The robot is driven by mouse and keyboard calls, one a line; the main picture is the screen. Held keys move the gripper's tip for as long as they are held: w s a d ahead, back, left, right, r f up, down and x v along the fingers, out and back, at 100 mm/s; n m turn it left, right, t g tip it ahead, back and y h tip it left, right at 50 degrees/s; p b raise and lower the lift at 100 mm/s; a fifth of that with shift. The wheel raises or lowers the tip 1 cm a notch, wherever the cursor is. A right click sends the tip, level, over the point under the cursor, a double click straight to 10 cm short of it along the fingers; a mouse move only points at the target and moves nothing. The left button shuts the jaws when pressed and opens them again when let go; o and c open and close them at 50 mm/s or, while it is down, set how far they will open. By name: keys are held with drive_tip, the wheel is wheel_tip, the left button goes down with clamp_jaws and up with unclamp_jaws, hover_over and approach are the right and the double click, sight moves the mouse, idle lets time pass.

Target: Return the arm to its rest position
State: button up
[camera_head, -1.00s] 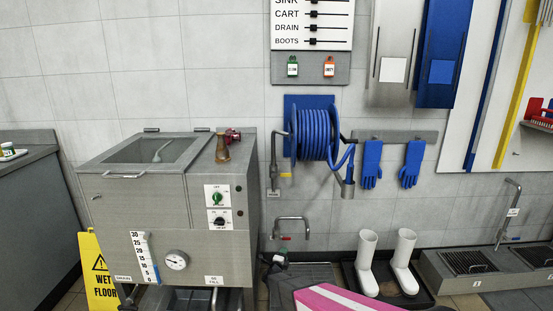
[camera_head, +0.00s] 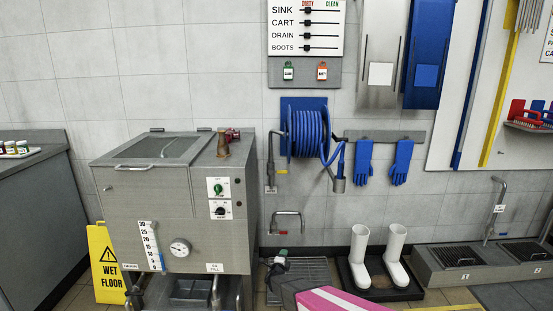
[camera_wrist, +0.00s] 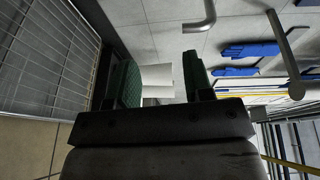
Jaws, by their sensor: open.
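My gripper (camera_head: 277,263) shows low in the head view, in front of the wall below the hose reel. My grey, pink and white arm reaches toward it from the bottom edge. In the wrist view my gripper (camera_wrist: 160,75) is open, with its two green-padded fingers apart. Nothing is held between them. A pale flat shape shows beyond the gap, and I cannot tell what it is.
A floor grate (camera_head: 312,270) lies behind my gripper. White boots (camera_head: 359,250) stand in a dark tray at the right. A blue hose reel (camera_head: 309,134) hangs above.

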drive_tip(key=s+d+r+n+g+y, duration=0.2)
drive_tip(key=s+r+n+g+y, duration=0.5)
drive_tip(key=r+n, duration=0.5)
drive_tip(key=s+d+r+n+g, duration=0.3)
drive_tip(key=s+d, duration=0.1)
drive_tip(key=s, duration=0.4)
drive_tip(key=s+d+r+n+g+h, duration=0.1)
drive_tip(key=s+d+r+n+g, duration=0.2)
drive_tip(key=s, duration=0.6)
drive_tip(key=s+d+r+n+g, duration=0.3)
drive_tip(key=s+d, duration=0.3)
drive_tip(key=s, duration=0.3)
drive_tip(key=shift+r+g+h, duration=0.3)
drive_tip(key=shift+r, duration=0.55)
